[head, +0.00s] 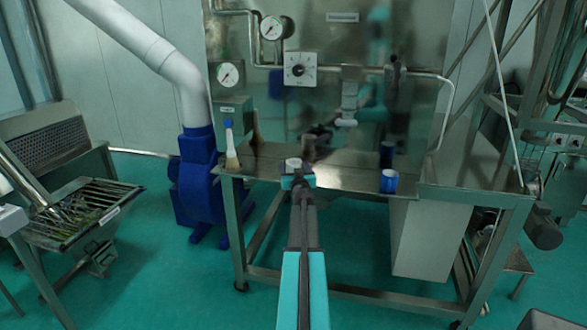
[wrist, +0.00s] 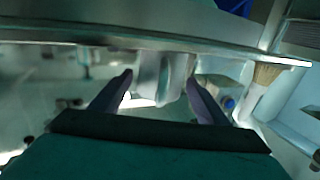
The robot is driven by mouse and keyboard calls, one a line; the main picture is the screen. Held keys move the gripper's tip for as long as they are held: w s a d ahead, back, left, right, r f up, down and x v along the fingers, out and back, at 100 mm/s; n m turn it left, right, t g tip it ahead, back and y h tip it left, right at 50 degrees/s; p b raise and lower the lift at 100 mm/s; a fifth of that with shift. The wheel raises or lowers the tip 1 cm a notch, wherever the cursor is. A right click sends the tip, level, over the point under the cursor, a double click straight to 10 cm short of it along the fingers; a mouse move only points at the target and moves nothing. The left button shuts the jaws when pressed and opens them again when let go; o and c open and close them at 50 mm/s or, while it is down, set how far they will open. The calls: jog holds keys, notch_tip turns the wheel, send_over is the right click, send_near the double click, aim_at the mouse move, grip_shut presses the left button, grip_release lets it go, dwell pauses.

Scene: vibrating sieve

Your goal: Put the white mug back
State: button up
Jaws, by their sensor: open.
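The white mug (head: 293,163) stands on the steel table, just beyond the end of my arm in the head view. Its lower part is hidden there by my wrist. In the wrist view the white mug (wrist: 160,72) shows between my two dark fingertips. My gripper (wrist: 159,80) is open, with one finger on each side of the mug. I cannot tell whether either finger touches it. In the head view my fingers are hard to make out.
A blue mug (head: 389,181) stands on the right of the steel table (head: 340,183). A brush (head: 231,148) stands at the left end; its bristles (wrist: 267,73) show in the wrist view. Behind the table rises a shiny steel panel (head: 330,110) with gauges and pipes.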

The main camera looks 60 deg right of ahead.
jog(key=v, duration=1.1)
dwell(0.3)
jog(key=shift+s+a, duration=0.15)
jog(key=shift+a, duration=0.05)
dwell(0.6)
